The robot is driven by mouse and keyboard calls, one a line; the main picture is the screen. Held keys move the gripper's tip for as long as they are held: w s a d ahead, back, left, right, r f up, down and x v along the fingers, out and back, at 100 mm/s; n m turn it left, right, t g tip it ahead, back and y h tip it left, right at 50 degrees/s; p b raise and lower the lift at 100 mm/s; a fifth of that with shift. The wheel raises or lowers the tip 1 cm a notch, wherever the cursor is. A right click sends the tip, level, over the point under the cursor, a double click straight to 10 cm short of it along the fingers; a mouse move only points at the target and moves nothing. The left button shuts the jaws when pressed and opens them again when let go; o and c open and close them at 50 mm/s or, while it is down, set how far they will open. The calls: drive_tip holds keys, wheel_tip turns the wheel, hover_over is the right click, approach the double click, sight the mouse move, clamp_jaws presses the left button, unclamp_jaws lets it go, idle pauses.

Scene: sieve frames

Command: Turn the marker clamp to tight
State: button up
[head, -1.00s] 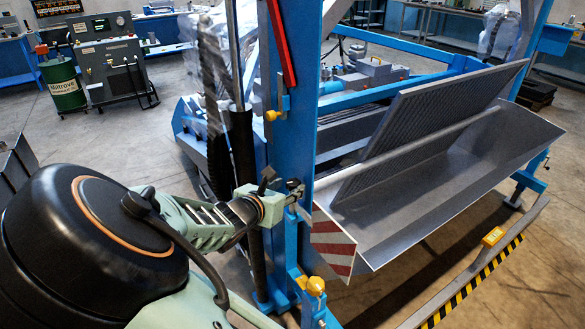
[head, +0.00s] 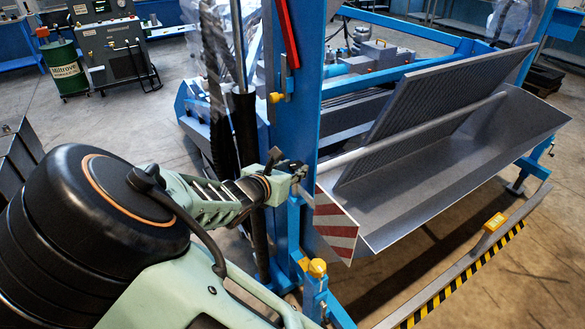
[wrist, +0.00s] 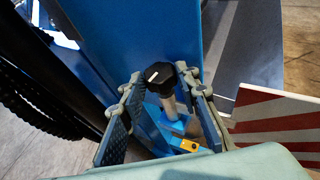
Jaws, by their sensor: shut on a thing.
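The marker clamp's black knob (wrist: 160,73) shows in the wrist view on a silver stem (wrist: 169,105), above a blue bracket (wrist: 180,128). A short white mark lies on the knob's top, towards its left side. My gripper (wrist: 161,80) has one finger on each side of the knob and is shut on it. In the head view my gripper (head: 290,174) is at the blue post, just above the red-and-white striped marker board (head: 337,226). The knob cannot be made out clearly there. The board also shows in the wrist view (wrist: 275,122). I cannot read any tight or loose label.
The blue post (head: 292,110) stands close beside my gripper. A grey metal trough (head: 430,190) is to its right. A yellow-topped blue fitting (head: 317,268) is below. Black hoses (wrist: 45,90) run at the left of the wrist view. A yellow-black striped rail (head: 465,275) lies front right.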

drive_tip(key=shift+r+m+h+p, duration=0.3)
drive_tip(key=shift+h+p, duration=0.1)
drive_tip(key=shift+p, duration=0.45)
drive_tip(key=shift+g+p, duration=0.3)
drive_tip(key=shift+p, duration=0.35)
drive_tip(key=shift+w+a+m+g+h+p, duration=0.15)
drive_tip(key=shift+m+g+h+p, duration=0.15)
drive_tip(key=shift+m+h+p, duration=0.65)
drive_tip(key=p, duration=0.1)
drive_tip(key=m+g+h+p, duration=0.1)
drive_tip(key=m+p, duration=0.1)
drive_tip(key=shift+w+a+f+g+h, duration=0.2)
drive_tip(key=shift+a+f+g+h, duration=0.1)
drive_tip(key=shift+g+h, duration=0.1)
drive_tip(key=shift+w+a+f+m+g+h+b, duration=0.15)
drive_tip(key=shift+m+g+h+b, duration=0.5)
drive_tip(key=shift+m+g, duration=0.4)
drive_tip(key=shift+w+m+g+h+b, duration=0.15)
drive_tip(key=shift+m+g+h+b, duration=0.3)
drive_tip(key=shift+m+g+b, duration=0.45)
drive_tip(key=shift+w+a+f+m+g+h+b, duration=0.15)
drive_tip(key=shift+m+g+h+b, duration=0.45)
drive_tip(key=shift+m+g, duration=0.5)
drive_tip(key=shift+w+r+m+g+b, duration=0.2)
drive_tip(key=shift+m+g+b, duration=0.7)
drive_tip(key=shift+g+b, duration=0.25)
drive_tip(key=shift+h, duration=0.25)
